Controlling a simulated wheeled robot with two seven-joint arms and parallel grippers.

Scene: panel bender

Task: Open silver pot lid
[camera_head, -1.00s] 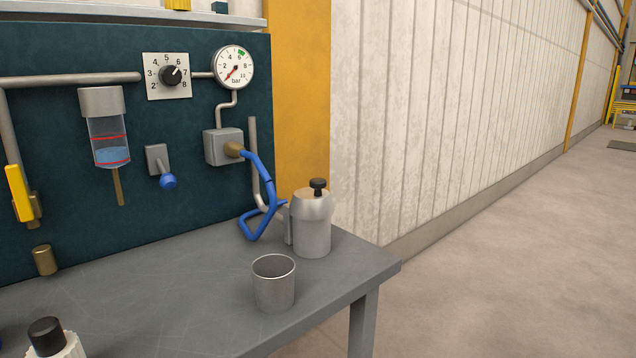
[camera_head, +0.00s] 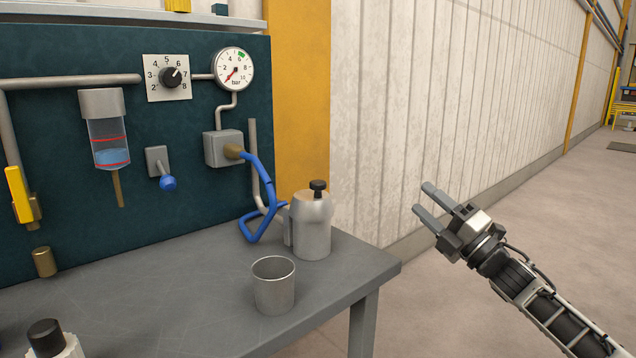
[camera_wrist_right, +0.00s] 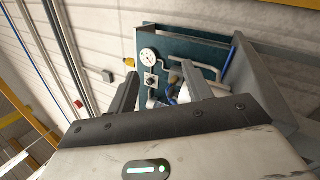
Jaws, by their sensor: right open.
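The silver pot (camera_head: 312,228) stands upright on the grey bench near its right back corner. Its lid with a black knob (camera_head: 318,188) sits on top, closed. My right gripper (camera_head: 425,200) is open and empty, to the right of the pot and clear of the bench edge, at about the height of the pot's upper part. In the right wrist view the two fingers of my right gripper (camera_wrist_right: 158,92) are spread apart, with the panel and bench beyond them; the pot is partly hidden there. My left gripper is not in view.
An open metal cup (camera_head: 273,287) stands in front of the pot on the bench (camera_head: 190,300). A blue hose (camera_head: 262,180) hangs from the panel close to the pot's left side. A black-capped container (camera_head: 50,340) is at the lower left. Right of the bench is open floor.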

